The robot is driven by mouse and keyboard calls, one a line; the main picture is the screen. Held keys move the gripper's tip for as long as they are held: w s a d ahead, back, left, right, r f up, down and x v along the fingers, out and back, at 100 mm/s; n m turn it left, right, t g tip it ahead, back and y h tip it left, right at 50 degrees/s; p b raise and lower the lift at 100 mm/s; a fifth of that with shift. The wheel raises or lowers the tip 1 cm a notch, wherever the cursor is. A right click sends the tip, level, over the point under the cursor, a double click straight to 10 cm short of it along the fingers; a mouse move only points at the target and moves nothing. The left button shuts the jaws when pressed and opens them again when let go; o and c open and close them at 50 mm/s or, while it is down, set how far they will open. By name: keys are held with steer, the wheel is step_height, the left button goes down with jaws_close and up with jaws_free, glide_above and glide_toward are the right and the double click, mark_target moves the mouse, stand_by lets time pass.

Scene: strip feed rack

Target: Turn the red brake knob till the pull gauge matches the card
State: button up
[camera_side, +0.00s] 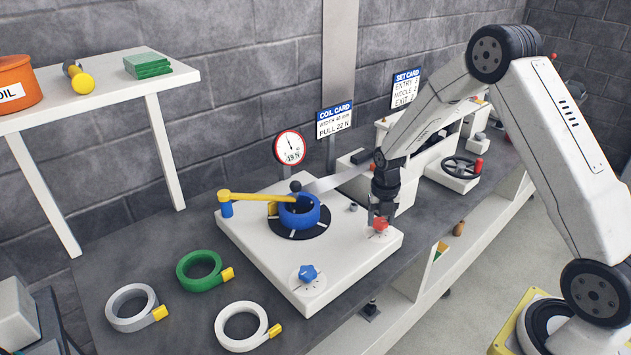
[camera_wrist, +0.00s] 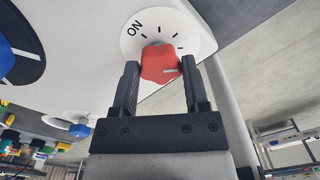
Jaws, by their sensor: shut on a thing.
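The red brake knob (camera_side: 380,226) sits at the right corner of the white feed unit's top. The coil card (camera_side: 334,121) reads PULL 22 N and a width that looks like 40 mm.
A blue coil hub (camera_side: 299,213) with a yellow arm (camera_side: 256,197) stands left of my gripper, a blue knob (camera_side: 308,273) in front. Green (camera_side: 199,283), grey (camera_side: 114,318) and white (camera_side: 231,341) rings lie on the bench. The set card (camera_side: 406,88) stands behind.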

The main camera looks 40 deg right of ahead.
steer(key=o, duration=0.8)
steer(key=shift+r, duration=0.1)
steer(key=shift+r, duration=2.9)
steer(key=shift+o, duration=0.3)
steer(key=shift+o, duration=1.3)
steer(key=shift+r, duration=0.15)
steer(key=shift+r, duration=2.85)
